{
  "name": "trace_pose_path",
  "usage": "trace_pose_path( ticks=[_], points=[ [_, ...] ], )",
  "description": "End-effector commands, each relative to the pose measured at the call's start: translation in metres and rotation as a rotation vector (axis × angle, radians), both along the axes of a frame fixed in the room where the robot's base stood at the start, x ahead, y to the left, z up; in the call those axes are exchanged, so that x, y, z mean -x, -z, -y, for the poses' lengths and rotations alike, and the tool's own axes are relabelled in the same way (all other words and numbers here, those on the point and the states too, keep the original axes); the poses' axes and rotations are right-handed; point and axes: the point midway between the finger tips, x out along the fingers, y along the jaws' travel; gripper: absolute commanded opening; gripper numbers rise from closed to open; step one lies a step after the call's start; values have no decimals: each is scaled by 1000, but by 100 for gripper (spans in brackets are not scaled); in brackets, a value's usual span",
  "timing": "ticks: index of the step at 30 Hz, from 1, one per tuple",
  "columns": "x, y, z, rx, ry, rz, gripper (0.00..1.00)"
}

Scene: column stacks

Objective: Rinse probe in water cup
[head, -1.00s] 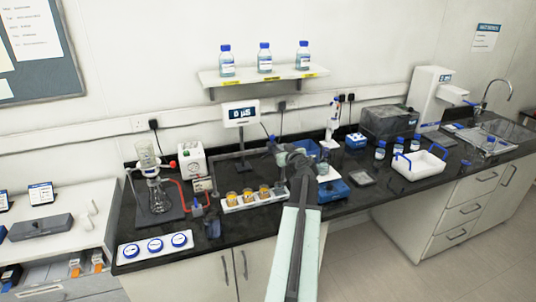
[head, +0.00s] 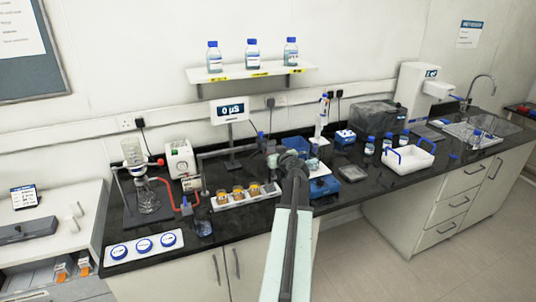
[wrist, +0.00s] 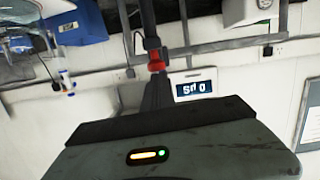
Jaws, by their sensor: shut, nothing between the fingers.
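A meter with a lit display (head: 229,110) stands at the back of the black bench; it shows upside down in the wrist view (wrist: 196,90). A white rack (head: 246,197) with several small cups of amber liquid lies in front of it. A small bluish glass vessel (head: 203,228) stands at the bench's front edge, left of the rack. I cannot tell which vessel is the water cup. I cannot make out the probe for certain.
Glassware on a stand (head: 142,185) with red tubing is on the left. A blue box (head: 324,187) lies right of my arm, with a pipette stand (head: 322,120) behind. A white tray (head: 408,160) and bottles stand farther right. A shelf (head: 250,74) hangs above.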

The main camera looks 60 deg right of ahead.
Motion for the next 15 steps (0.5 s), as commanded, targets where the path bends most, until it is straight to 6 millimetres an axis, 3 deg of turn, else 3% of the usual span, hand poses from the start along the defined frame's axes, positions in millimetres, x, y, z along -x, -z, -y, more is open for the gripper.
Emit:
trace_pose_path(
  ticks=[5, 10, 15],
  points=[
    [-3, -18, -5, 0, -9, -5, 0],
    [-3, -54, -9, 3, -7, 1, 0],
    [40, -57, -41, 2, 0, 3, 0]
  ],
)
